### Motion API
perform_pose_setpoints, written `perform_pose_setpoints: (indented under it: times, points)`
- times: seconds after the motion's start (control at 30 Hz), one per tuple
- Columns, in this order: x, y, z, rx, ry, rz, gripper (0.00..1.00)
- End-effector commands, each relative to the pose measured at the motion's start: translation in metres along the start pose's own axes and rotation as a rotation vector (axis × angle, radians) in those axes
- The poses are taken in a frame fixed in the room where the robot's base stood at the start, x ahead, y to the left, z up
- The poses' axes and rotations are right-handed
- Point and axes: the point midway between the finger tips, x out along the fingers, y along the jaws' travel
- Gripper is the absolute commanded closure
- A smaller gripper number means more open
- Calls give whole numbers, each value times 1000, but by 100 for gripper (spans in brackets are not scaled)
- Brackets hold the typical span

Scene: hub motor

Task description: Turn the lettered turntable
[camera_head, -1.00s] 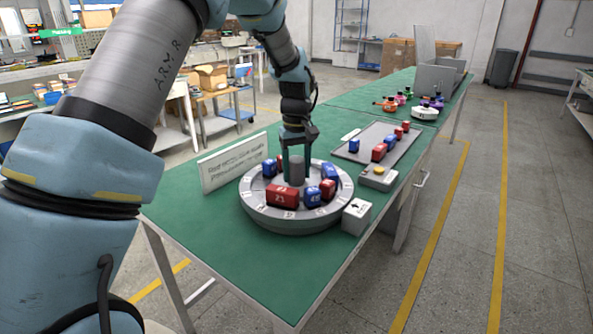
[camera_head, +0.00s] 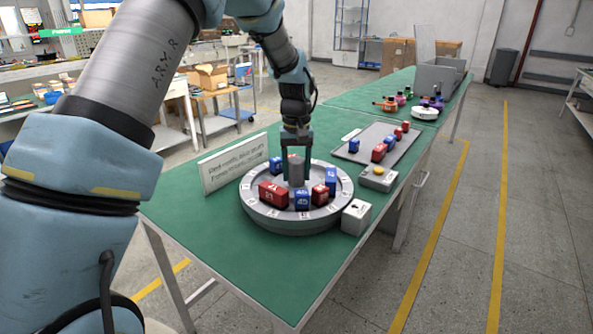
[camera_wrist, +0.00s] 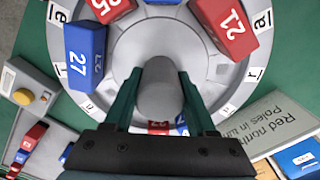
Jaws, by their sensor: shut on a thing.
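The lettered turntable (camera_head: 345,188) is a round grey disc on the green table, with small letter labels around its rim. It carries several red and blue numbered blocks, among them a red block (camera_head: 272,193) and a blue block (camera_head: 302,199) at the front. My gripper (camera_head: 297,168) points down at the centre, shut on the grey upright knob (camera_wrist: 159,92), with one dark green finger on each side. Part of the disc is hidden beneath my gripper.
A sign plate (camera_head: 234,164) stands behind the turntable at left. A small white box with an arrow (camera_head: 356,217) stands close to the rim at right. Beyond it are a box with a yellow button (camera_head: 378,179) and a grey tray (camera_head: 405,147) with blocks.

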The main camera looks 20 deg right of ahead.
Motion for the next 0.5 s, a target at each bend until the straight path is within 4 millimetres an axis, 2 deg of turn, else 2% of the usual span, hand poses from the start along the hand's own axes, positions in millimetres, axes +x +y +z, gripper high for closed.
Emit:
perform_pose_setpoints:
  times: [0.5]
  points:
    - [-1, 0, -1, 194, 2, 0, 100]
